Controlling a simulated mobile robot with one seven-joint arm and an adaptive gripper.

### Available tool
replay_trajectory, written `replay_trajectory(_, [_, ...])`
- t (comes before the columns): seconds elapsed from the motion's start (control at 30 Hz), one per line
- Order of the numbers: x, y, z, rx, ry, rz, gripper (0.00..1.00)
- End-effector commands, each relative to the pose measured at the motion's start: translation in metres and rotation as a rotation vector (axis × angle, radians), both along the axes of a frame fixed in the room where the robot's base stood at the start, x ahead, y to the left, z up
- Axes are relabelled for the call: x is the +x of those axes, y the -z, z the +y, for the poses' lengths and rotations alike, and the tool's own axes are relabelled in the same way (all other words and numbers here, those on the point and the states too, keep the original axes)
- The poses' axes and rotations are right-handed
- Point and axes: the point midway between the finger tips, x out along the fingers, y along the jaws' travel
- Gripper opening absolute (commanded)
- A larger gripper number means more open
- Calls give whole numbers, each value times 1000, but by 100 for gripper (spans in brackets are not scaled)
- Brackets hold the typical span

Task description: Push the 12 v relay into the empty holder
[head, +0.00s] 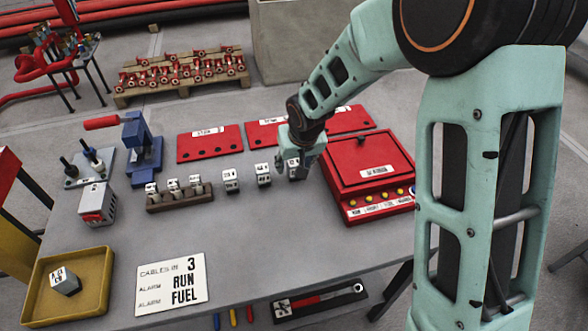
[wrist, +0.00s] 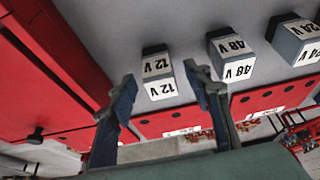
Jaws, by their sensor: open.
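The 12 V relay (wrist: 158,78), a grey block with white labels, stands on the table nearest the red box. In the wrist view it appears between the two spread fingers of my gripper (wrist: 162,82), beyond their tips. In the head view my open gripper (head: 299,158) hangs over that relay and partly hides it. A 48 V relay (wrist: 232,58) and a 24 V relay (wrist: 297,42) stand in a row beside it. A brown holder block (head: 180,201) with several labelled pieces sits left of the row. I cannot make out which holder is empty.
A red box (head: 372,160) with buttons stands just right of my gripper. Red panels (head: 210,143) lie behind the relays. A blue press (head: 141,150) stands left. A yellow tray (head: 42,300) with a grey block and a sign (head: 171,284) lie in front. The middle front table is clear.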

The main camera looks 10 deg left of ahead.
Motion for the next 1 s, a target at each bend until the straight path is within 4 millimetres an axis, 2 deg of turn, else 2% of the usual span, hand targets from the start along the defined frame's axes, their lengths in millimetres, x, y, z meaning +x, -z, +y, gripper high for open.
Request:
replay_trajectory(0.13, [4, 13, 3, 0, -3, 0, 46])
replay_trajectory(0.4, [5, 14, 3, -1, -2, 0, 46])
replay_trajectory(0.8, [5, 14, 3, 0, -1, -1, 2])
replay_trajectory(1.0, [5, 14, 3, 0, -1, -1, 0])
